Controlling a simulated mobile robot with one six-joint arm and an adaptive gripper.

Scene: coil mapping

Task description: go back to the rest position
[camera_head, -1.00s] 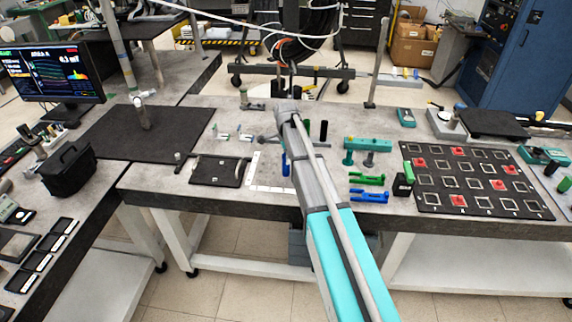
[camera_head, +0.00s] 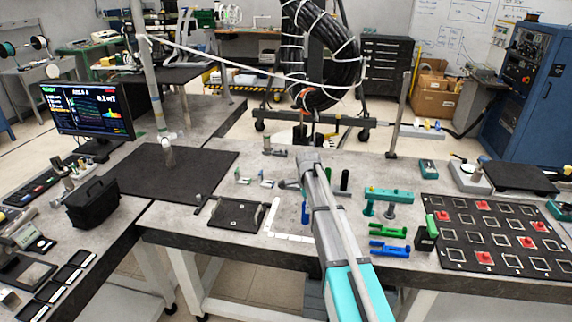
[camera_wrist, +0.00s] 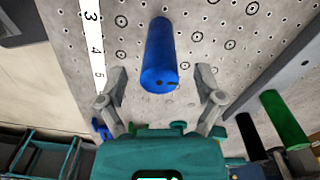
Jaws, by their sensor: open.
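My gripper (camera_wrist: 161,80) is open in the wrist view, its two fingers spread with a gap between them. A blue cylinder (camera_wrist: 160,48) stands on the perforated plate beyond the fingers, in line with the gap; I see no finger touching it. In the head view the blue cylinder (camera_head: 305,213) shows just left of my arm. My arm reaches over the table (camera_head: 240,245) from the lower right, and my gripper cannot be made out there.
A black cylinder (camera_wrist: 251,138) and a green cylinder (camera_wrist: 285,120) stand to the right in the wrist view. Green and blue clamps (camera_head: 389,250) and a black board with square frames (camera_head: 500,237) lie right of my arm. A black mat (camera_head: 165,172) at left is mostly bare.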

